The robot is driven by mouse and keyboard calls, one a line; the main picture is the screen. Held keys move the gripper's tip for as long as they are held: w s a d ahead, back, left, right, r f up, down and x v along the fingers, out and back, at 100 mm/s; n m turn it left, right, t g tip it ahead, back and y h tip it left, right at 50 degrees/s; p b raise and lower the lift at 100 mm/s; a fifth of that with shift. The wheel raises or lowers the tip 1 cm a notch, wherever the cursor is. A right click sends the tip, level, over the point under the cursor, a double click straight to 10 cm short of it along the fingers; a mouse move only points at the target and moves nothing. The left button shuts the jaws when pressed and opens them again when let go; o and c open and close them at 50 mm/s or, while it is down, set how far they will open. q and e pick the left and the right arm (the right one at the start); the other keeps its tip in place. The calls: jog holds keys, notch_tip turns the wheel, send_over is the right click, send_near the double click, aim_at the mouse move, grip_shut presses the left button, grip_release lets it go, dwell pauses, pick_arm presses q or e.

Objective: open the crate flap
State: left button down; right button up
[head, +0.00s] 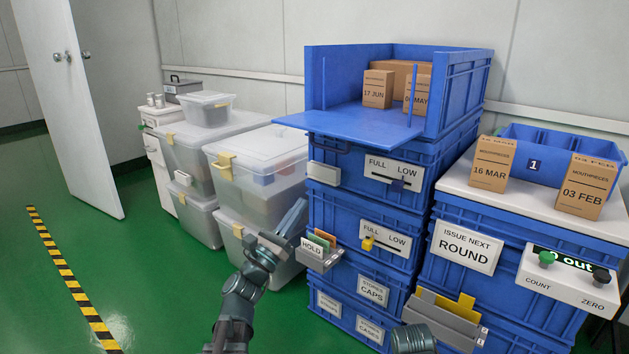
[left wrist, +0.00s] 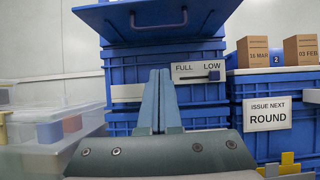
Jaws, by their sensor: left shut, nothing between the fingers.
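The top blue crate (head: 460,95) of the middle stack has its front flap (head: 350,123) lowered, standing out roughly level toward me. The flap also shows from below in the left wrist view (left wrist: 120,18), with a dark bar handle (left wrist: 158,25) on it. My left gripper (head: 301,205) is shut and empty. It points up, below and left of the flap, apart from it, in front of the stack. My right gripper is out of view.
Cartons (head: 378,88) stand inside the open crate. Clear lidded bins (head: 258,180) stand left of the stack. A card holder marked HOLD (head: 318,258) juts from the stack's front. A white-topped crate stack (head: 530,200) stands right. Green floor (head: 150,250) is free at left.

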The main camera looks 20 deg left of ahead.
aim_at(344, 135)
pick_arm(q)
jog(key=s+r+p+x, duration=0.1)
jog(key=r+p+x, duration=0.1)
jog(key=p+x, duration=0.6)
jog(key=shift+a+r+x, duration=0.2)
jog(key=shift+r+x, duration=0.1)
jog(key=shift+x, duration=1.8)
jog(key=shift+s+p, duration=0.1)
jog(key=shift+p, duration=0.25)
jog(key=r+p, duration=0.1)
jog(key=p, duration=0.1)
jog(key=s+r+g+p, duration=0.1)
jog(key=r+p, duration=0.1)
jog(key=p, duration=0.1)
jog(key=shift+a+r, duration=0.2)
